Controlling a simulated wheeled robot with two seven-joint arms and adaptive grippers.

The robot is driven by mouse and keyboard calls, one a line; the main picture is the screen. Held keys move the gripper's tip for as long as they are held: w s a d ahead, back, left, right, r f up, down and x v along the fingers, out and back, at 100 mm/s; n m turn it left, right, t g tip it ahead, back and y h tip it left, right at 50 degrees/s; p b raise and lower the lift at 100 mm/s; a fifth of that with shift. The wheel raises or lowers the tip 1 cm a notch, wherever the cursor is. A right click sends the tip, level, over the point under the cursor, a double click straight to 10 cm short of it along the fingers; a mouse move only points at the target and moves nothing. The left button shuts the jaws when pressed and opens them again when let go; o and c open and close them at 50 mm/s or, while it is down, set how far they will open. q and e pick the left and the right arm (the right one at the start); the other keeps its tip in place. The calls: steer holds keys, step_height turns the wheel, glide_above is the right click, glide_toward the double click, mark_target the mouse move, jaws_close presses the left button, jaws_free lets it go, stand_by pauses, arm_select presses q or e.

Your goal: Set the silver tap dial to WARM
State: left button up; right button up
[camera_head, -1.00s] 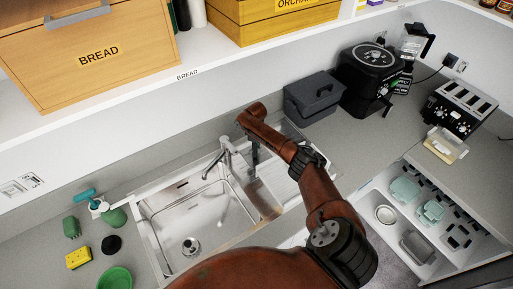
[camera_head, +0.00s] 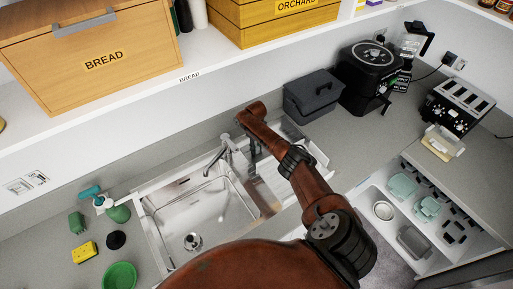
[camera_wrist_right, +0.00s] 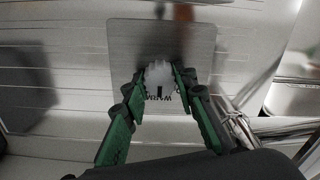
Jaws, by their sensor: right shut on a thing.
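The silver dial (camera_wrist_right: 160,72) shows in the right wrist view as a pale, ridged knob on a grey square plate (camera_wrist_right: 125,42). My right gripper (camera_wrist_right: 160,77) is shut on it, with one green-and-black finger at each side. A short dark mark shows at the dial's lower edge, close to upside-down letters that read WARM and are partly covered by the fingers. In the head view my right gripper (camera_head: 254,148) is beside the silver tap (camera_head: 220,157), and the dial is hidden there. My left gripper is not in view.
The steel sink (camera_head: 195,215) lies below the tap. A dark grey bin (camera_head: 313,95), a black appliance (camera_head: 370,78) and a toaster (camera_head: 457,105) stand to the right. A shelf (camera_head: 150,98) overhangs the counter. An open drawer (camera_head: 430,240) is at lower right.

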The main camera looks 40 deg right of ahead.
steer(key=o, duration=1.2)
steer(key=shift+c, duration=0.2)
steer(key=shift+r, duration=0.1)
step_height(320, 180, up, 12)
